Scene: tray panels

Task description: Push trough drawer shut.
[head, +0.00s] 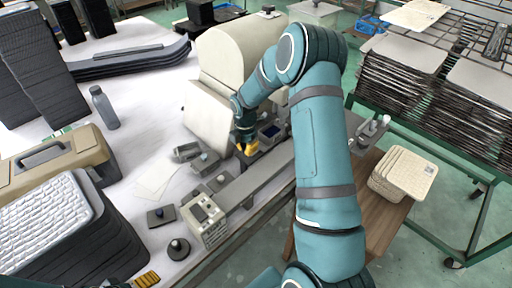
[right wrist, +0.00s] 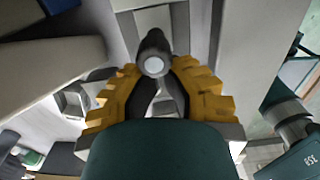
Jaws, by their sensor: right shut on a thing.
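My right gripper (head: 247,148), with yellow fingers, is low in front of the cream machine (head: 240,52) with the curved cover. In the right wrist view its fingers (right wrist: 155,95) are shut around a dark round knob (right wrist: 153,64) with a pale end. The knob sits by a pale grey panel, probably the trough drawer's front; I cannot tell how far the drawer stands out. My right arm hides part of that area in the head view. A yellow ribbed fingertip of my left gripper (head: 146,279) shows at the bottom edge; its jaws are mostly out of view.
A long grey rail (head: 255,180) runs along the table edge, with a small control box (head: 204,220) at its near end. Small dark-based parts and paper sheets (head: 158,177) lie left of it. A grey bottle (head: 104,107) and tan case (head: 55,165) stand further left.

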